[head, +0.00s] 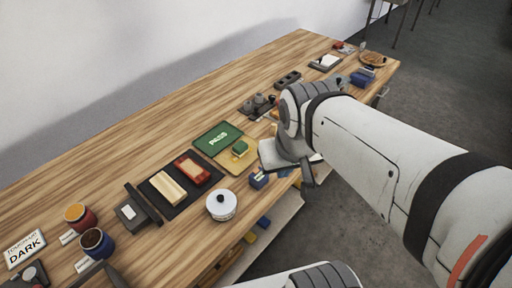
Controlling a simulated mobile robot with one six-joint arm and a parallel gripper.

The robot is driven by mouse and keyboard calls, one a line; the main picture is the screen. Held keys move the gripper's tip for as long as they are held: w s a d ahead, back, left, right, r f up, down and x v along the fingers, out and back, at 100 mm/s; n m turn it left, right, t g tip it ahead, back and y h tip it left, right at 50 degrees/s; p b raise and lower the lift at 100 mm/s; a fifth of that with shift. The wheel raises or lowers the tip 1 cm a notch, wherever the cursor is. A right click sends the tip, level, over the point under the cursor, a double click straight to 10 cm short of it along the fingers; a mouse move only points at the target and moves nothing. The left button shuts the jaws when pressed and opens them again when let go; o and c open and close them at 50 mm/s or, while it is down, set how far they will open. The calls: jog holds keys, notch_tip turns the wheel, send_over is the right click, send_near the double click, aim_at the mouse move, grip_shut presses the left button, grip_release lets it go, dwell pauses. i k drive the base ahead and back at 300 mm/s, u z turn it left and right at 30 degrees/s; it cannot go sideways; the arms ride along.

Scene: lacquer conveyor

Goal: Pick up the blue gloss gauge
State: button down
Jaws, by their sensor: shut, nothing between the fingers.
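A small dark blue block with a pale mark (258,180) sits at the table's front edge; it looks like the blue gloss gauge, though it is too small to be sure. My gripper (307,180) is just to its right, near the front edge, apart from it in the picture. The gripper's fingers are shut and empty, and partly hidden by its own wrist. Another blue object (361,78) lies at the far right end of the table.
A green PASS mat (211,136) and a yellow mat (229,165) with a green block (240,148) lie left of the gripper. A white lidded pot (221,206) stands near the front edge. A black tray (158,198) holds a red and a wooden block. Bare wood is free along the back.

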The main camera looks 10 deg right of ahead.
aim_at(258, 181)
jog(key=u, duration=1.6)
jog(key=k, duration=1)
jog(key=z, duration=0.95)
jog(key=i, duration=1)
jog(key=z, duration=0.05)
